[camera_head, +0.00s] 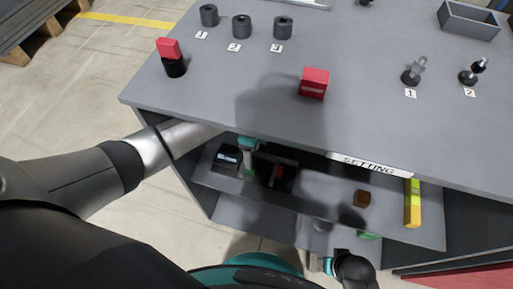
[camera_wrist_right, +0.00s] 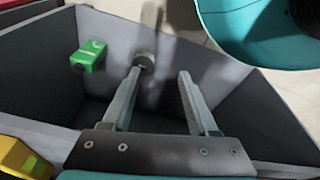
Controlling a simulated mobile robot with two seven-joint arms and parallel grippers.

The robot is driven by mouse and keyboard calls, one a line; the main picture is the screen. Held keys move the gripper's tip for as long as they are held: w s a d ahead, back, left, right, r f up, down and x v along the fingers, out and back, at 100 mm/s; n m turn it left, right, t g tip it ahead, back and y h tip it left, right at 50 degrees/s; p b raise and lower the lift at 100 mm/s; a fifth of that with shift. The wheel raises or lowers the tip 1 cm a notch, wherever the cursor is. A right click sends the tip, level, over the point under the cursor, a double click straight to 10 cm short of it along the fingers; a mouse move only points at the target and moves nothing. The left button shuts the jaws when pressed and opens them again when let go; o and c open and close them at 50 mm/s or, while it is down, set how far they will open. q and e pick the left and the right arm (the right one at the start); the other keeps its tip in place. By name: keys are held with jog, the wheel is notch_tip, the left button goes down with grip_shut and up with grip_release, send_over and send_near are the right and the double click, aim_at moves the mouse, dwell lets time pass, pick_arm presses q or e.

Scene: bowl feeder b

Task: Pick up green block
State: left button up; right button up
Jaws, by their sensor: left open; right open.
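The green block (camera_wrist_right: 88,55) lies inside a grey bin (camera_wrist_right: 36,70), near its left wall in the right wrist view. Light marks show on its face. A small green patch (camera_head: 368,236) under the lower shelf edge in the head view looks like the same block. My right gripper (camera_wrist_right: 160,75) is open over the bin, with the block left of its fingers and apart from them. A grey cylinder (camera_wrist_right: 145,62) shows by the left fingertip; whether they touch I cannot tell. My left gripper (camera_head: 249,168) is at the shelf under the tabletop, partly hidden, open.
The grey tabletop (camera_head: 370,130) carries a red block (camera_head: 314,82), a red-topped black piece (camera_head: 172,58), several dark cylinders and a grey tray (camera_head: 468,20). The tabletop edge overhangs the shelf.

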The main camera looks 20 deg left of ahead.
aim_at(255, 164)
pick_arm(q)
jog(key=shift+w+f, duration=0.1)
jog(key=shift+f+b, duration=0.7)
jog(key=shift+f, duration=0.3)
jog(key=shift+d+f+b, duration=0.2)
jog(key=shift+f+b, duration=0.65)
jog(key=shift+f, duration=0.25)
jog(key=shift+d+f+b, duration=0.2)
jog(key=shift+f+b, duration=0.65)
jog(key=shift+f, duration=0.65)
pick_arm(e)
jog(key=w+a+r+t, duration=0.1)
jog(key=w+r, duration=0.3)
jog(key=r, duration=0.6)
jog(key=shift+w+a, duration=0.2)
jog(key=shift+a, duration=0.05)
jog(key=shift+r, duration=0.1)
pick_arm(q)
grip_shut()
